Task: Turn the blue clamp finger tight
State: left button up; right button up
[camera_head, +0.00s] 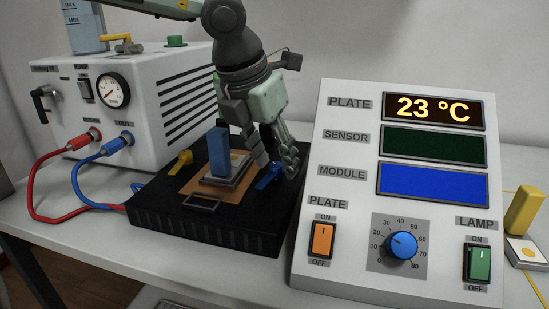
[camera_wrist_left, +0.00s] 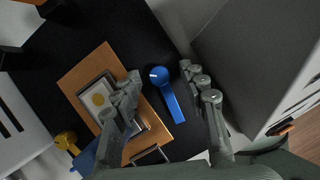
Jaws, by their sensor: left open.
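The blue clamp (camera_head: 268,176) is a small lever with a round head on the black plate unit, right of the copper-coloured pad. In the left wrist view the clamp (camera_wrist_left: 172,100) lies between the two sets of fingers, with dark gaps on both sides. My left gripper (camera_head: 278,160) is open and points down over the clamp, its fingers partly hiding it in the head view. It also shows in the left wrist view (camera_wrist_left: 163,82). I cannot tell how high the fingertips are above the clamp. My right gripper is not in view.
The control panel (camera_head: 345,270) stands close on the right of the black plate unit (camera_head: 150,208). A blue upright block (camera_head: 219,151) and a yellow clamp (camera_head: 181,159) are left of my gripper. The white pump box (camera_head: 150,125) with red and blue hoses stands behind left.

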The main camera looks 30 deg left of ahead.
pick_arm(q)
jog(key=shift+w+f, duration=0.1)
jog(key=shift+f, duration=0.05)
grip_shut()
